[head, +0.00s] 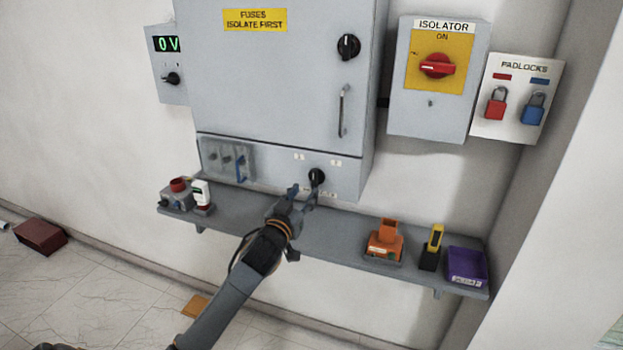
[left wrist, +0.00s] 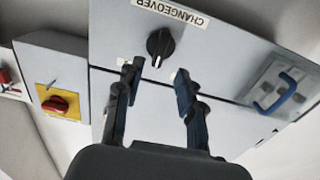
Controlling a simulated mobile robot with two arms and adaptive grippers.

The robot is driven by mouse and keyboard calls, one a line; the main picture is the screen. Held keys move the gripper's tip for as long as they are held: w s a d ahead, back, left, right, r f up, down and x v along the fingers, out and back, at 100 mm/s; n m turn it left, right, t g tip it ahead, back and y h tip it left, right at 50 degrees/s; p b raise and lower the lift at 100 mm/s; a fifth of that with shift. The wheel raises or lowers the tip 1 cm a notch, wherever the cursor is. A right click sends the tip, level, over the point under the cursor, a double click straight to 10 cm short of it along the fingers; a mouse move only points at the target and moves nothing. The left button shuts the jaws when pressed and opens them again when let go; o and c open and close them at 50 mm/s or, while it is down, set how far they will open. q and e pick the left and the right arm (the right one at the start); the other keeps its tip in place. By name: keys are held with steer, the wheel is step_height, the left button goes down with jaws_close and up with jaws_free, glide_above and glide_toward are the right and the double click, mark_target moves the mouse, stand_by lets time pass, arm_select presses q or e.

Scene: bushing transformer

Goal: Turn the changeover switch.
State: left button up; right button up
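The changeover switch (head: 317,177) is a black round knob on the lower panel of the grey cabinet. It also shows in the left wrist view (left wrist: 159,44), upside down, under a label reading CHANGEOVER (left wrist: 170,12), with a white pointer line. My left gripper (head: 304,190) is just in front of and below the knob in the head view. In the left wrist view its two fingers (left wrist: 156,82) are spread apart, with the knob ahead between them and nothing held. Contact with the knob is not visible. My right gripper is not in view.
A grey shelf (head: 335,238) runs below the cabinet. It carries an orange device (head: 385,241), a yellow-black tool (head: 432,247), a purple bin (head: 467,266) and a red-button box (head: 178,192). A red isolator switch (head: 437,66) and padlock board (head: 517,97) hang at right.

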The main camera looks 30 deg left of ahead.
mark_target(313, 180)
arm_select(q)
steer(key=p+x, duration=0.1)
steer(key=x, duration=0.5)
steer(key=shift+w, duration=0.2)
jaws_close()
